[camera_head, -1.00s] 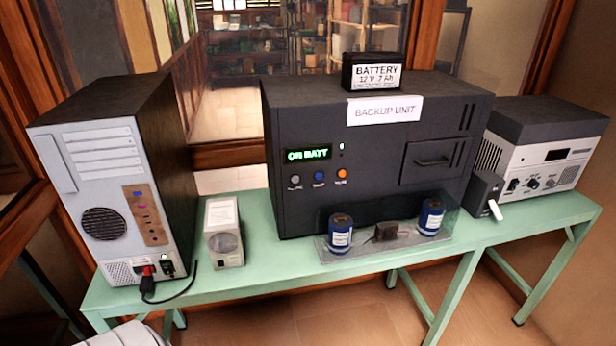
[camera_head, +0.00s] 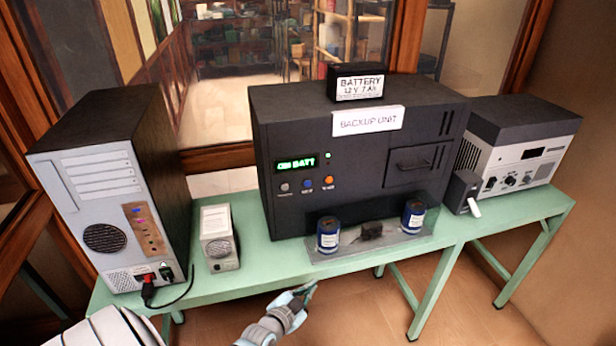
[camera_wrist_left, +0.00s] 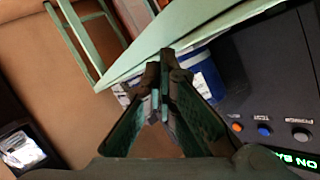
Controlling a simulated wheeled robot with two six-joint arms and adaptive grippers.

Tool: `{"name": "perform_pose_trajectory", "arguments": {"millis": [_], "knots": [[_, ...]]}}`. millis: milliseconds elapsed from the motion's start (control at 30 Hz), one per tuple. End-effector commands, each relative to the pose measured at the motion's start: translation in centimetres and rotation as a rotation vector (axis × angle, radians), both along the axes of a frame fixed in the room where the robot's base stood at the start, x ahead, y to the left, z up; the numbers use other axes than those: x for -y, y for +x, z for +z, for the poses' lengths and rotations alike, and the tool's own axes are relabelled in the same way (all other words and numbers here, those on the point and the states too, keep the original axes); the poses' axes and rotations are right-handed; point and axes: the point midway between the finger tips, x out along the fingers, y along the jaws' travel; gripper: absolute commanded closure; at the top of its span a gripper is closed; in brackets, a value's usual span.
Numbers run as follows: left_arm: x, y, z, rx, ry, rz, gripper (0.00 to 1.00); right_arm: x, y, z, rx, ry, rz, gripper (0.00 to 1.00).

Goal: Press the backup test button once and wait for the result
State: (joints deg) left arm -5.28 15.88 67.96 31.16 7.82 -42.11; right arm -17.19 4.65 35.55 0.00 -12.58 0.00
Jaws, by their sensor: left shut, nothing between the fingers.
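The dark backup unit (camera_head: 350,150) stands on the green table. Its green display (camera_head: 296,163) reads "ON BATT". The blue button (camera_wrist_left: 264,131) and orange button (camera_wrist_left: 237,127) also show in the left wrist view. My left gripper (camera_head: 308,288) is shut and empty, in front of the table edge, below and apart from the buttons; its fingertips (camera_wrist_left: 160,78) meet in the wrist view. My right gripper is out of view.
Two blue cylinders (camera_head: 328,235) (camera_head: 413,217) stand on a clear plate in front of the unit, near my left gripper. A computer tower (camera_head: 90,190) and small beige box (camera_head: 219,238) stand left. A grey-white device (camera_head: 520,160) stands right.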

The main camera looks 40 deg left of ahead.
Motion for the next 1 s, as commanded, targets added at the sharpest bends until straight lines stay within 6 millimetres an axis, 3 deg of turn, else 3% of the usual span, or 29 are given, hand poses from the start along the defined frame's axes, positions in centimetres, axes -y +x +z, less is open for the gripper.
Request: {"name": "perform_pose_trajectory", "arguments": {"millis": [33,200,300,400,533,1000], "knots": [[-0.4,1.4,3.6,0.064,0.028,-0.005,1.0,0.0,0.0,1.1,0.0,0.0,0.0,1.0],[-1.4,5.1,14.1,0.276,0.125,-0.004,1.0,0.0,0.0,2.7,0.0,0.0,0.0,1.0],[-1.8,6.2,18.7,0.367,0.169,0.003,1.0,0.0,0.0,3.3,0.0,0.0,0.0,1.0],[-1.9,6.6,21.3,0.421,0.194,0.01,1.0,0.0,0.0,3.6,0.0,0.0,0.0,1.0],[-2.0,6.8,22.5,0.447,0.206,0.014,1.0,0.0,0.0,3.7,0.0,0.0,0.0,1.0],[-2.9,7.4,22.0,0.445,0.207,0.013,1.0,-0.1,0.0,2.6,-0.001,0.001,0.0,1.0]]}}
